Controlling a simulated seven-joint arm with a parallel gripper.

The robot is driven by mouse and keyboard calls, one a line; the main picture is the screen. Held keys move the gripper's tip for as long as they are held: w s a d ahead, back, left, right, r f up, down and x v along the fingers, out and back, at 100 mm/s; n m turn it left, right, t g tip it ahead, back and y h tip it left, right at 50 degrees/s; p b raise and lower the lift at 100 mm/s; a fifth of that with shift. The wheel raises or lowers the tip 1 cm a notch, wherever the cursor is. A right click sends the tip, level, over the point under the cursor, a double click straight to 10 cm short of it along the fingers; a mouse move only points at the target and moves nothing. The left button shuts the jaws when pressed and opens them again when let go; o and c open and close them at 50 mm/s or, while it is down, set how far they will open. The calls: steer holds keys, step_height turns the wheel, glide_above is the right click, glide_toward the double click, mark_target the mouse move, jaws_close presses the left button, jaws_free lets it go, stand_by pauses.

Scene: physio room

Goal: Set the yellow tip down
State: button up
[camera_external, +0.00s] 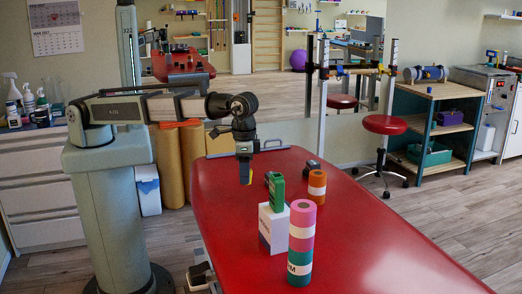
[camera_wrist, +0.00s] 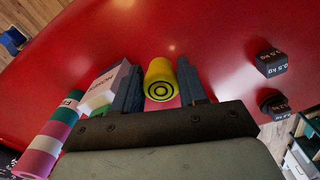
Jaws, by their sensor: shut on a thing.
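My gripper (camera_external: 245,172) hangs over the far left part of the red table in the outside view. In the wrist view its two dark fingers (camera_wrist: 161,88) are shut on the yellow tip (camera_wrist: 160,80), a short yellow cylinder with dark rings on the end facing the camera.
The red table (camera_external: 375,255) has free room at its front right. A white box (camera_external: 273,228) with a green object (camera_external: 277,192) stands near a pink, white and green roll stack (camera_external: 301,240). An orange roll (camera_external: 317,187) stands behind. Black weights (camera_wrist: 271,62) lie right in the wrist view.

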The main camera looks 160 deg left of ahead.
mark_target(246, 221)
steer(key=shift+f, duration=6.75)
steer(key=shift+f, duration=0.1)
steer(key=o, duration=1)
step_height(246, 221, up, 12)
steer(key=shift+a+r, duration=0.1)
steer(key=shift+r, duration=0.05)
